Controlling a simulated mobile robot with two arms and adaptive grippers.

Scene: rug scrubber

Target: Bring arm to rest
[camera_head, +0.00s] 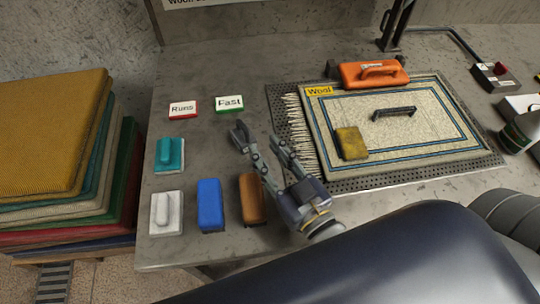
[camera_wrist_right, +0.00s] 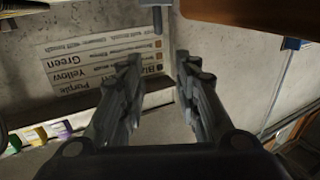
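My right gripper (camera_head: 258,144) hangs over the grey table (camera_head: 200,75) in the head view, between the row of blocks and the rug. Its two fingers are spread apart with nothing between them. The right wrist view shows the same fingers (camera_wrist_right: 155,75) apart and empty, facing a wall sign (camera_wrist_right: 95,58) with colour names. The right arm reaches in from the lower right of the head view. My left gripper is not in view.
A beige rug (camera_head: 440,110) labelled Wool lies on a dark mat, with an orange scrubber (camera_head: 372,73) and a yellow sponge (camera_head: 351,143) on it. Teal (camera_head: 169,154), white (camera_head: 166,213), blue (camera_head: 210,205) and brown (camera_head: 251,198) blocks stand left. Stacked rugs (camera_head: 50,130) are beside the table.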

